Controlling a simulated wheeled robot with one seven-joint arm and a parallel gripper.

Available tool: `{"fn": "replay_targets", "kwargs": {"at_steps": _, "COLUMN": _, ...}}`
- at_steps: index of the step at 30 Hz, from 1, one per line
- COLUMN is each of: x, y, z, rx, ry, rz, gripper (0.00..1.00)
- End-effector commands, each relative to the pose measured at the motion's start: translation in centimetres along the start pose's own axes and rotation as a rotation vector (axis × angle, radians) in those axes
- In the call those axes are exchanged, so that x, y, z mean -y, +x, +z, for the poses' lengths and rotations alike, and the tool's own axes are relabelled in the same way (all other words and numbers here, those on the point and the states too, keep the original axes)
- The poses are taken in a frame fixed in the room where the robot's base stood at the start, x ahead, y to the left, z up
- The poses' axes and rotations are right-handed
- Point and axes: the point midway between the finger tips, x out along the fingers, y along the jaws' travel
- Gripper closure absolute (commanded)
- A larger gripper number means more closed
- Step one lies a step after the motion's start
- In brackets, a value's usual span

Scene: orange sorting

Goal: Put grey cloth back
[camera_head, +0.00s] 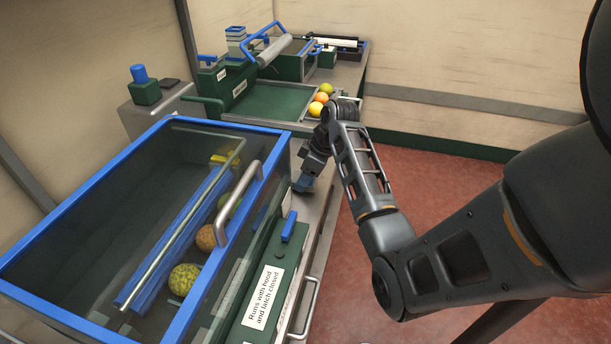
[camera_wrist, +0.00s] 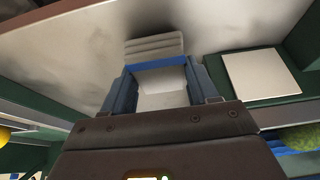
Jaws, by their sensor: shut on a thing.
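My gripper (camera_head: 306,178) is low over the steel bench strip, between the blue-framed clear hood and the fruit tray. The wrist view shows its two fingers (camera_wrist: 162,88) apart, shut on a pale grey piece with a blue band, which I take to be the grey cloth (camera_wrist: 155,46). Its ribbed grey end sticks out beyond the fingertips, close to a pale surface. I cannot tell whether it touches that surface.
The clear hood (camera_head: 75,203) with blue edges fills the left front and has several fruits inside. A labelled green box (camera_head: 268,290) with a blue latch stands beside it. Red floor (camera_head: 345,270) lies to the right.

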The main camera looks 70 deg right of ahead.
Motion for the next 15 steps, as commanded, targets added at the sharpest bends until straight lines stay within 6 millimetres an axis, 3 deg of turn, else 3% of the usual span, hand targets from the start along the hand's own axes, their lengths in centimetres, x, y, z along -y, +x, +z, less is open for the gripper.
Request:
{"fn": "replay_targets", "kwargs": {"at_steps": 14, "x": 0.01, "y": 1.03, "z": 0.45, "rx": 0.0, "ry": 0.0, "rz": 0.0, "gripper": 0.7}}
{"fn": "replay_targets", "kwargs": {"at_steps": 15, "x": 0.0, "y": 0.97, "z": 0.43, "rx": 0.0, "ry": 0.0, "rz": 0.0, "gripper": 0.39}}
